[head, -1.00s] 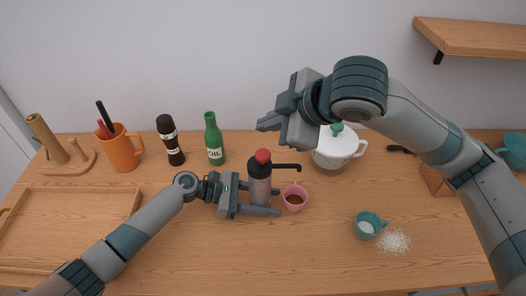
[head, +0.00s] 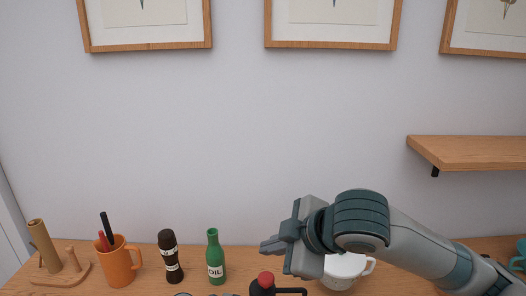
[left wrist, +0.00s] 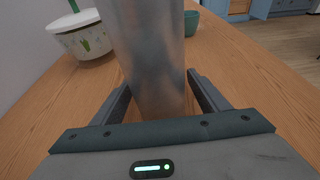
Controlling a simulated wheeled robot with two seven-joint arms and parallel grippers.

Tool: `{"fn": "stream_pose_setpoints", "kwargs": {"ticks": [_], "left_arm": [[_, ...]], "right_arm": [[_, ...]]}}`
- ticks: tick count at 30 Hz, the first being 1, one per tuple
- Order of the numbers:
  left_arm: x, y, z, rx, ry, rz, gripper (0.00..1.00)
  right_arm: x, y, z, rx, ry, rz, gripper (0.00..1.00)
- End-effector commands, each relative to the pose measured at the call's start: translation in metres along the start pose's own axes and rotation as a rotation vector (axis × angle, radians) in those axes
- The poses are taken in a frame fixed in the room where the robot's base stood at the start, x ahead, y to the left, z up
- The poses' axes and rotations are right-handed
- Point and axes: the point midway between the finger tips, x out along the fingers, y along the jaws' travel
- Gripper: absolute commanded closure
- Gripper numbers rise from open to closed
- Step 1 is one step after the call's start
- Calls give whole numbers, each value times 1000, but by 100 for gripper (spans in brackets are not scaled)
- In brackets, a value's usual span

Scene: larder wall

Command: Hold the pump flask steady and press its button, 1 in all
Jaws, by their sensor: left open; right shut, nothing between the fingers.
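The pump flask shows in the head view only by its red button (head: 265,278) and the black head with its spout (head: 291,291) at the bottom edge. Its grey metal body (left wrist: 150,50) stands between the fingers of my left gripper (left wrist: 160,80) in the left wrist view. The left fingers are open, one on each side of the body; I cannot tell whether either touches it. My right gripper (head: 272,245) is shut and empty, above the button in the head view. The lower flask is out of the head view.
Along the wall stand an orange mug (head: 118,268), a dark mill (head: 169,257), a green oil bottle (head: 215,260) and a white pot (head: 341,272), partly behind my right arm. A wooden shelf (head: 475,153) juts out at right. A teal cup (left wrist: 192,23) stands beyond the flask.

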Motion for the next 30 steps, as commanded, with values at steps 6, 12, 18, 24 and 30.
{"fn": "stream_pose_setpoints", "kwargs": {"ticks": [6,12,18,24,30], "left_arm": [[-8,0,0,0,1,1,32],[-31,0,-1,0,2,2,32],[-66,0,-1,-1,2,1,32],[-99,0,-1,-1,1,1,32],[-117,0,-1,0,1,0,32]], "right_arm": [[0,0,0,0,0,0,100],[0,0,0,0,0,0,100],[0,0,0,0,0,0,100],[0,0,0,0,0,0,100],[0,0,0,0,0,0,100]]}}
